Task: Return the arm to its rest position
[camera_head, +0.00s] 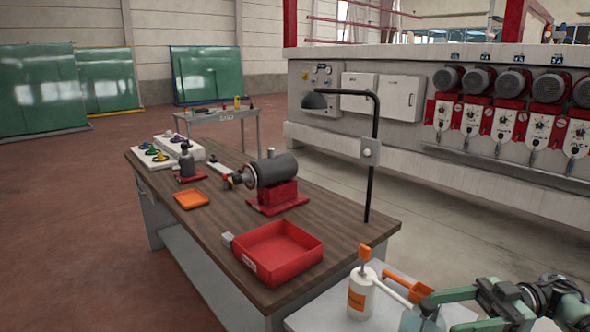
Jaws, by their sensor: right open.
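My right gripper (440,313) comes in from the right at the lower right corner, with its green fingers spread apart. Its fingertips are at a pale blue, see-through object (421,320) on a light grey surface (310,318). I cannot tell whether they touch it. The bottom edge of the picture cuts off part of the gripper and this object. My right arm's dark wrist (545,298) shows behind the fingers. My left gripper is not in view.
A white bottle with an orange label (358,298) and an orange scoop (408,286) are close left of the gripper. A wooden-topped bench (345,235) carries a red tray (280,250), a grinder (275,180) and a black lamp (373,140). A large edging machine (400,150) stands behind.

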